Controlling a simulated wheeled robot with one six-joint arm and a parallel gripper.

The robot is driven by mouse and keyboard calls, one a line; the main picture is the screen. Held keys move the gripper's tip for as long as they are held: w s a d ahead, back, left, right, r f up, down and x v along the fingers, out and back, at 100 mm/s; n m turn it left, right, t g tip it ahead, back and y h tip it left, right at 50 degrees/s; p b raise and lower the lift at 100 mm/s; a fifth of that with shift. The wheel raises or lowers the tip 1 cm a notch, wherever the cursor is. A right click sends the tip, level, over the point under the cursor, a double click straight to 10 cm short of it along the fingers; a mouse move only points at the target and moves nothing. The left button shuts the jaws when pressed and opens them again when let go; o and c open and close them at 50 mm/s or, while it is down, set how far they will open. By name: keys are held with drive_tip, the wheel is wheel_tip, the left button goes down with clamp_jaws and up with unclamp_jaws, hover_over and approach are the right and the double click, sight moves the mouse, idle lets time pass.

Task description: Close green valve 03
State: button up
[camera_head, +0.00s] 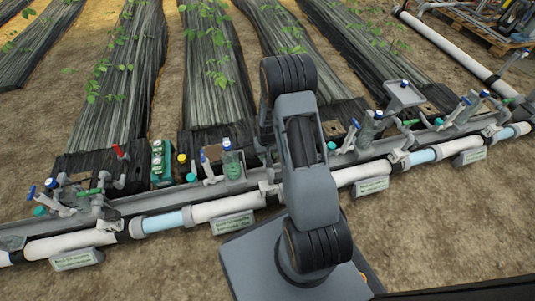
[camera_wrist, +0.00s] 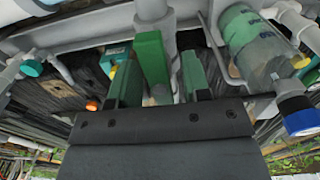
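In the wrist view a green valve handle (camera_wrist: 153,62) hangs down from the grey pipework, between the two fingers of my gripper (camera_wrist: 162,75). The fingers look green on a dark gripper body. They stand apart, with a visible gap between the handle and the right finger; I cannot tell whether the left finger touches it. In the head view my own arm hides my gripper and the valve there. No number 03 is readable on the handle.
A clear canister with green liquid (camera_wrist: 250,45) and a blue-capped fitting (camera_wrist: 296,112) stand close right of my gripper. A teal fitting (camera_wrist: 31,67) is at the left. In the head view, a white pipe (camera_head: 228,206) runs along the row, with sign plates (camera_head: 233,223) before it.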

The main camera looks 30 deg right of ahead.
drive_tip(key=c, duration=0.8)
drive_tip(key=shift+o, duration=0.2)
drive_tip(key=m, duration=1)
drive_tip(key=shift+p, duration=0.3)
drive_tip(key=m, duration=0.9)
drive_tip(key=o, duration=1)
drive_tip(key=shift+c, duration=0.2)
drive_tip(key=shift+r, duration=0.1)
